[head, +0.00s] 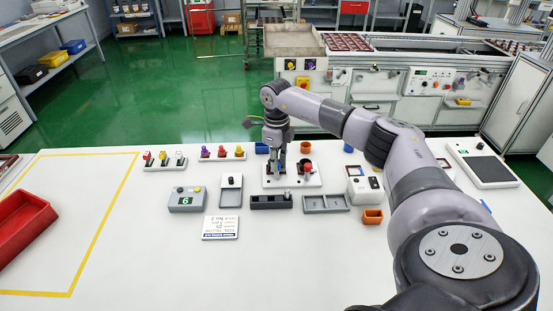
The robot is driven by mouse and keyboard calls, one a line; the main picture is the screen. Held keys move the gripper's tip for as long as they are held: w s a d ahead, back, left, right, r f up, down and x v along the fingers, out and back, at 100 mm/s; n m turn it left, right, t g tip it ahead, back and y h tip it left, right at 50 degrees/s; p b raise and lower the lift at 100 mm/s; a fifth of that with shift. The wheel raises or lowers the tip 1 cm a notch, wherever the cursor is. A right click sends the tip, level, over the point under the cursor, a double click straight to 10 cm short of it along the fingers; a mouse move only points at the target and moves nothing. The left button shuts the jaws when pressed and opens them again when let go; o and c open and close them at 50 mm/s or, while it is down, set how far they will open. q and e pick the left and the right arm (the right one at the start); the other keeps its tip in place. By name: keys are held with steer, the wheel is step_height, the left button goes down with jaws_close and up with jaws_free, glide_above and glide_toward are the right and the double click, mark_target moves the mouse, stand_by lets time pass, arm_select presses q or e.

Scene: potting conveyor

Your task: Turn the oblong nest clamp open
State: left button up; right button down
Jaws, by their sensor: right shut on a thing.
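A white fixture plate (310,182) stands in the middle of the bench, with a dark round part and a red piece (306,167) on its right side. My right gripper (281,170) reaches down onto the left side of this plate. It is shut on a small part there, which looks like the oblong nest clamp. The fingers hide most of the clamp, so its angle cannot be told. My left gripper is not in view.
An orange bin (373,216) is to the right. A red tray (30,215) lies far left.

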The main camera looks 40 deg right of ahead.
steer(key=c, duration=1.4)
jaws_free()
steer(key=shift+c, duration=0.2)
step_height(320, 180, up, 12)
